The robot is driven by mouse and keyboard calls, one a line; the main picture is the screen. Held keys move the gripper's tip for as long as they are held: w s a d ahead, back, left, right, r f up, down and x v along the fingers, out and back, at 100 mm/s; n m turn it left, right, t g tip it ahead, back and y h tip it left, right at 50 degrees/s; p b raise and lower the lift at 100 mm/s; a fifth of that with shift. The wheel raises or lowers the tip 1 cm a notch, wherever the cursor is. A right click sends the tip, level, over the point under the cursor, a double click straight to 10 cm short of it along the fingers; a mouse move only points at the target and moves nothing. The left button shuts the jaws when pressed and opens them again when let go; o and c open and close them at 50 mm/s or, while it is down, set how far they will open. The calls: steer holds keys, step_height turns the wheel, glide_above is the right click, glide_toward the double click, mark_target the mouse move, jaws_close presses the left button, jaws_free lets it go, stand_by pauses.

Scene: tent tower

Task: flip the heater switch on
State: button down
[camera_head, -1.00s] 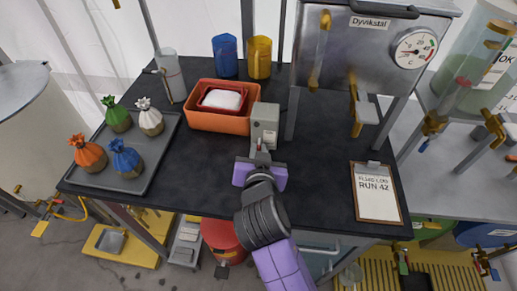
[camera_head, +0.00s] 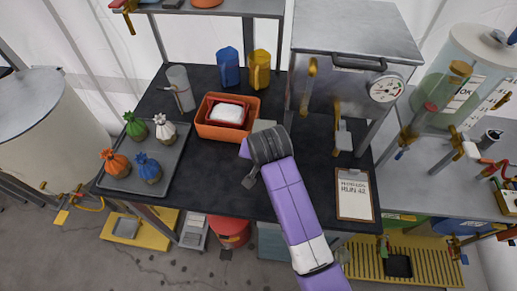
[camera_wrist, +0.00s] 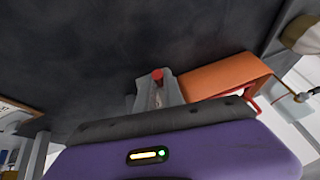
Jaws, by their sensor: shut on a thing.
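The grey switch box (camera_head: 263,125) stands on the dark table, just in front of the orange bin. My arm and wrist cover most of it in the head view. In the wrist view its small red-tipped lever (camera_wrist: 157,75) shows between the grey fingers of my gripper (camera_wrist: 155,92). My gripper is shut on the lever. The fingertips are hidden in the head view, and I cannot tell the lever's exact position.
The orange bin (camera_head: 208,130) holds a red tray with a white thing. A steel cabinet (camera_head: 350,75) with a gauge stands right of the box, with a clipboard (camera_head: 355,204) below.

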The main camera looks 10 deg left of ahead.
steer(key=shift+w+r+g, duration=0.2)
steer(key=shift+r+g, duration=0.05)
steer(key=shift+g, duration=0.6)
steer(key=shift+w+r+g, duration=0.15)
steer(key=shift+r+g, duration=0.05)
steer(key=shift+g, duration=0.65)
steer(key=c, duration=1.5)
jaws_free()
steer(key=shift+o, duration=0.2)
steer(key=b+v, duration=0.1)
steer(key=v, duration=0.6)
steer(key=shift+r, duration=0.4)
steer(key=shift+d, duration=0.1)
